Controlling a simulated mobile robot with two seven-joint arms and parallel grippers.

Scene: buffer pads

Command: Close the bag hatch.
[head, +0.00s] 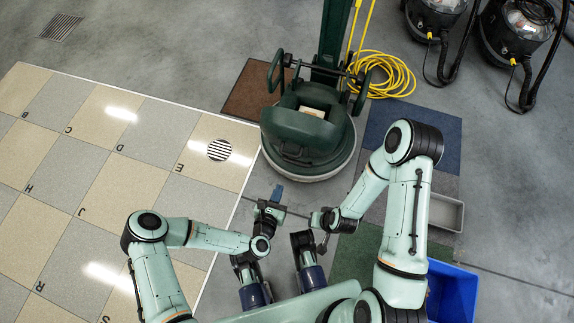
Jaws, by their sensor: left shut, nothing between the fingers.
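A dark green floor machine (300,160) with a round base stands at the upper middle. Its top shows an opening with something pale inside (314,108). A dark green panel (298,128) on the near side of this opening may be the bag hatch; its hinge and exact angle are too small to tell. My left gripper (276,194), dark with a blue tip, is shut and empty. It is in front of the machine, below its base in the picture, with a gap between. My right gripper is near my right wrist (322,222); its fingers cannot be made out.
A coiled yellow cable (388,76) lies behind the machine. Two black vacuums (436,18) stand at the upper right. A grey tray (446,212) and a blue bin (452,292) are at the right. Lettered tiles (105,185) cover the left floor, with open room there.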

